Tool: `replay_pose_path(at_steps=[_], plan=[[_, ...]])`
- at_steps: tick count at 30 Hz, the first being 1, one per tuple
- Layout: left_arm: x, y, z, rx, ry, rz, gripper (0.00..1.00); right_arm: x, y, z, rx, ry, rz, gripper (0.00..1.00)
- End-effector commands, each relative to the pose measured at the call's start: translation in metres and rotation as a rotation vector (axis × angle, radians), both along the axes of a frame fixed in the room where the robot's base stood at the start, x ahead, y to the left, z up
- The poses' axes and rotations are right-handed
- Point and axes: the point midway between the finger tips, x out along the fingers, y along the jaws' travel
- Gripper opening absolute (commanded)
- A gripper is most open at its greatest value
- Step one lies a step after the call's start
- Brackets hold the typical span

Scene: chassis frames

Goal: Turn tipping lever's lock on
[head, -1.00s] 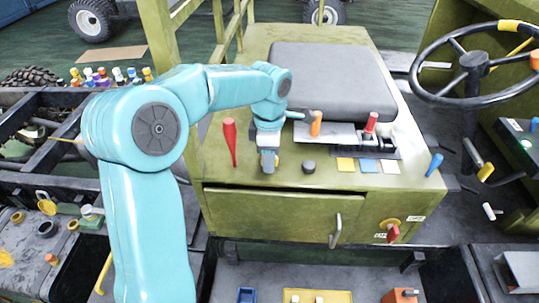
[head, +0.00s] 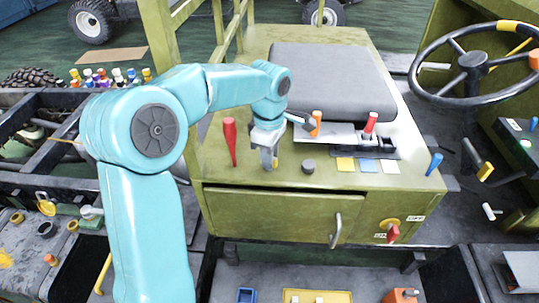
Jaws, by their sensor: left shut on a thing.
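My left gripper (head: 268,158) points down at the front left of the olive-green console's top. It is shut on a small yellow piece (head: 276,163), mostly hidden by the jaws; it may be the lock. A tall red lever (head: 230,142) stands just left of the gripper, apart from it. An orange-topped lever (head: 316,122) stands behind and to the right, and a red-topped lever (head: 370,122) stands farther right in a slotted plate. No readable label shows which one is the tipping lever. My right gripper is not in view.
A dark round knob (head: 308,166) sits right of the gripper, with yellow, blue and white plates (head: 368,166) beyond. A grey seat cushion (head: 330,80) lies behind. A blue lever (head: 434,164) stands at the right edge. The drawer front (head: 270,215) is below.

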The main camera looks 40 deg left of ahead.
Motion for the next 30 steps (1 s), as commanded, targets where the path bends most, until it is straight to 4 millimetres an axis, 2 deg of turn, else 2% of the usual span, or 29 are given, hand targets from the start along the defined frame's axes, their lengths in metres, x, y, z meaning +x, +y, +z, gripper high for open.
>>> replay_pose_path(at_steps=[1, 30], plan=[[-0.0025, -0.0006, -0.0052, -0.001, 0.016, -0.046, 0.0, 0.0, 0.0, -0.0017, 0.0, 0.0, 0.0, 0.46], [-0.0027, -0.0009, -0.0061, -0.007, 0.017, -0.952, 0.0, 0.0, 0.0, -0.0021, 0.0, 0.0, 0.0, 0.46]])
